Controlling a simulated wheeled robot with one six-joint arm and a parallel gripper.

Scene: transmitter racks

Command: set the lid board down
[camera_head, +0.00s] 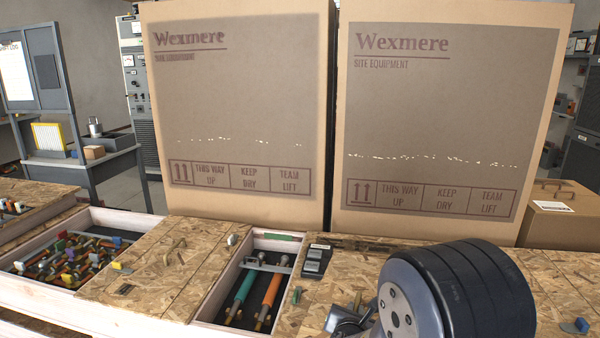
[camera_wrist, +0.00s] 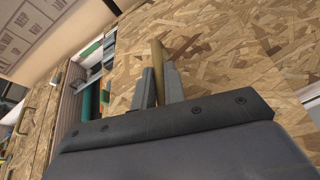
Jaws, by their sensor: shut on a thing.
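My gripper (camera_wrist: 158,68) is shut on a brass-coloured upright handle (camera_wrist: 158,55) in the wrist view. The handle stands on a flat board of pressed wood flakes, the lid board (camera_wrist: 210,45). The lid board (camera_head: 345,280) also shows in the head view, to the right of an open compartment. There my dark round arm joint hides much of it and most of the gripper. I cannot tell whether the board rests on the crate or hangs just above it.
The open compartment holds a green tube (camera_head: 243,292) and an orange tube (camera_head: 268,294). Another flake board (camera_head: 150,270) lies left of it. Further left is an open bin of colour-tagged parts (camera_head: 70,262). Two tall Wexmere cartons (camera_head: 240,110) (camera_head: 440,110) stand behind.

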